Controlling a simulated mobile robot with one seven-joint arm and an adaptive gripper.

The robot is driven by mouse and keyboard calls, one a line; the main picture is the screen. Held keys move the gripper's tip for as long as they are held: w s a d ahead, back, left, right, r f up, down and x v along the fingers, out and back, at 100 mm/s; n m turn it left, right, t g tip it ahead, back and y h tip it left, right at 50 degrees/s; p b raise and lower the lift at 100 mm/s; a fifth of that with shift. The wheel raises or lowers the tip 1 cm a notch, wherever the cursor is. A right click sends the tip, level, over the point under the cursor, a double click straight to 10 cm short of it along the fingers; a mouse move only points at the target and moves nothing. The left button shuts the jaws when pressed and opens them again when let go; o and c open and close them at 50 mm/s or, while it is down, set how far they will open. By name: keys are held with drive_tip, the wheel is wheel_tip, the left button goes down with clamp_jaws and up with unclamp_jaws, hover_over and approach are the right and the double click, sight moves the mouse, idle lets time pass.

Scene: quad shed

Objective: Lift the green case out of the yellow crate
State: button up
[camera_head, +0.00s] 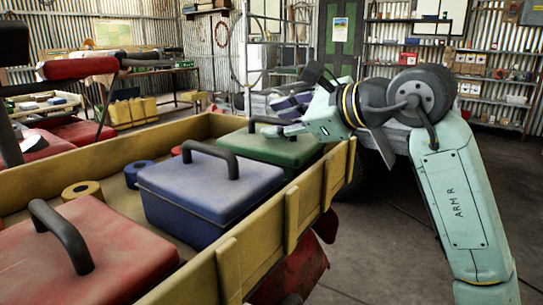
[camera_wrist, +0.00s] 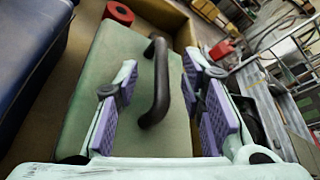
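The green case (camera_head: 278,149) stands in the far end of the yellow crate (camera_head: 250,262), its dark arched handle on top. In the wrist view the green case (camera_wrist: 172,138) fills the middle, with its handle (camera_wrist: 158,95) upright. My gripper (camera_head: 290,122) is over the case from the right side, at handle height. In the wrist view my gripper (camera_wrist: 162,78) has its purple-padded fingers spread wide, one on each side of the handle. Gaps show between the pads and the handle. In the head view my gripper partly hides the case's far top.
A blue case (camera_head: 205,192) stands beside the green one, and a red case (camera_head: 85,255) is nearer. The crate's right wall (camera_head: 320,182) passes under my arm. Open floor lies to the right.

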clamp_jaws()
idle(0.4)
idle(0.7)
